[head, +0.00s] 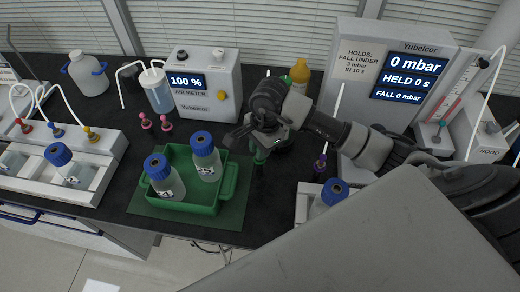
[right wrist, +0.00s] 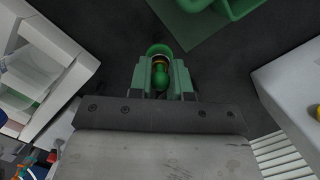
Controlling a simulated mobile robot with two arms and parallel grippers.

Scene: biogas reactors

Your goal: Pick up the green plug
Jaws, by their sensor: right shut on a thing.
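The green plug (right wrist: 160,78) sits between the fingertips of my right gripper (right wrist: 161,84) in the right wrist view, with its round knob and a ring at its far end showing. In the head view my right gripper (head: 262,146) points down just right of the green tray, shut on the plug. A bit of the green plug (head: 260,157) shows below the fingers, the rest hidden by them. I cannot tell whether the plug touches the bench. My left gripper is not in view.
The green tray (head: 233,184) holds two blue-capped bottles. A purple plug (head: 320,163) stands right of my gripper, near the pressure display box (head: 352,75). A racked unit (head: 102,170) stands left.

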